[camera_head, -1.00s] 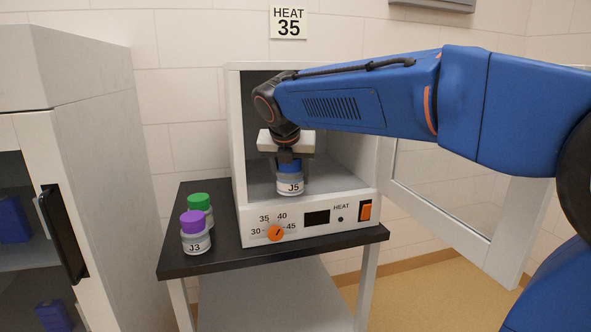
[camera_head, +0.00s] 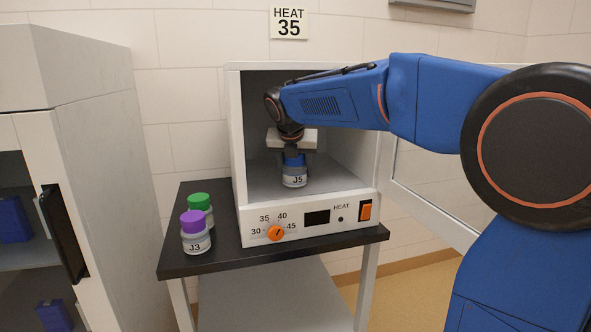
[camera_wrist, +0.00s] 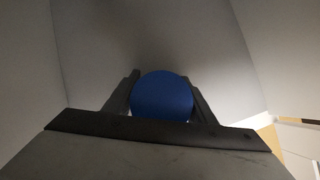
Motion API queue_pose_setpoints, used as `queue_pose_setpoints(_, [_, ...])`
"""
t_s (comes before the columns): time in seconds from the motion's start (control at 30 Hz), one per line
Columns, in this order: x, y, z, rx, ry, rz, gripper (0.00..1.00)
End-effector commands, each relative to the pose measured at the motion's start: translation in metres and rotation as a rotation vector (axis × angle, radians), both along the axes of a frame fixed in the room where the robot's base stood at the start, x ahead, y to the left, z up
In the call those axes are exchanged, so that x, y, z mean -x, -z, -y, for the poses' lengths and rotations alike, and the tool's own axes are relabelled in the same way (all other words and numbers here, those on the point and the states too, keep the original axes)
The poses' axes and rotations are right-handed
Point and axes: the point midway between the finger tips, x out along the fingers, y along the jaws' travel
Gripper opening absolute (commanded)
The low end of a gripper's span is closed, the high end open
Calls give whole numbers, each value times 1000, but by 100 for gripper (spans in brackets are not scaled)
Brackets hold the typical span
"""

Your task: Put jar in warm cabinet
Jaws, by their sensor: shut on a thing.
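A clear jar with a blue lid and the label J5 (camera_head: 294,180) is inside the warm cabinet (camera_head: 236,130), over its floor. Whether its base touches the floor I cannot tell. My gripper (camera_head: 293,158) is shut on this jar from above. In the wrist view the blue lid (camera_wrist: 162,96) sits between the two dark fingers. The warm cabinet is a white box with its front open. Its front panel has an orange dial (camera_head: 276,233), a dark display (camera_head: 317,218) and an orange switch (camera_head: 366,211).
A purple-lidded jar labelled J3 (camera_head: 195,236) and a green-lidded jar (camera_head: 200,203) stand left of the cabinet on the black tabletop (camera_head: 190,264). The cabinet's windowed door (camera_head: 425,196) stands open at right. A tall cabinet (camera_head: 100,170) is at left. A wall sign reads HEAT 35 (camera_head: 289,23).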

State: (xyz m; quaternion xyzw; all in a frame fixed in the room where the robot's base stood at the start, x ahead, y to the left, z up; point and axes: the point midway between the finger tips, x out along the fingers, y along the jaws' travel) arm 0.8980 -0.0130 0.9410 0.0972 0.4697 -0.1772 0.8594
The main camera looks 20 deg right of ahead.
Motion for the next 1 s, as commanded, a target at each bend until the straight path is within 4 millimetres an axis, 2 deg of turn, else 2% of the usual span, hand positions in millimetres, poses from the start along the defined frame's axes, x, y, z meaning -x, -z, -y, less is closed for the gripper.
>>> queue_pose_setpoints(0.3, [0, 2, 0, 0, -1, 0, 24])
queue_pose_setpoints(0.33, [0, 3, 0, 0, -1, 0, 53])
queue_pose_setpoints(0.4, [0, 3, 0, 0, 0, 0, 69])
queue_pose_setpoints(0.73, [0, 1, 0, 0, 0, 1, 69])
queue_pose_setpoints(1.0, [16, -27, -8, 0, -2, 3, 69])
